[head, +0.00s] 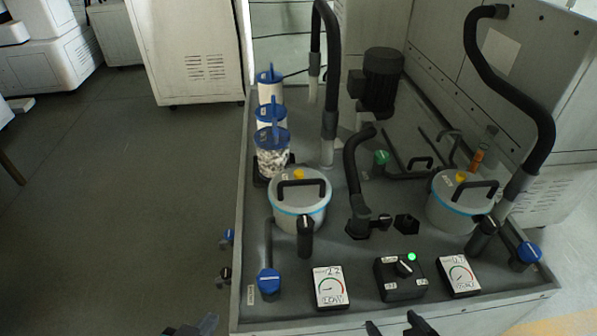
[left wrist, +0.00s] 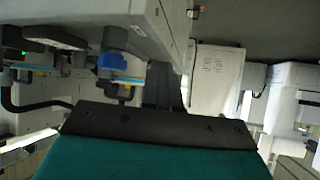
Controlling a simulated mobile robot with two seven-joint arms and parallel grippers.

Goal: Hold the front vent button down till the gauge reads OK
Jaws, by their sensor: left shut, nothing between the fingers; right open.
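Two pale grey pots with a blue band stand on the tray, a left pot (head: 297,212) and a right pot (head: 445,213). Each lid has a black handle and a yellow button, the left button (head: 299,174) and the right button (head: 460,177). Nothing touches either button. I cannot tell which is the front one. The left gauge (head: 331,287) and right gauge (head: 459,275) have white faces; their small lettering is unclear. My left gripper (head: 208,325) is shut and empty at the bottom edge, left of the tray. My right gripper (head: 396,326) is open and empty below the gauges, partly cut off.
A black switch box (head: 402,290) with a lit green lamp sits between the gauges. Blue valve handles (head: 268,280) (head: 528,252), black hoses (head: 515,95) and a dark motor (head: 381,80) crowd the tray. A blue handle also shows in the left wrist view (left wrist: 112,61). Floor at left is clear.

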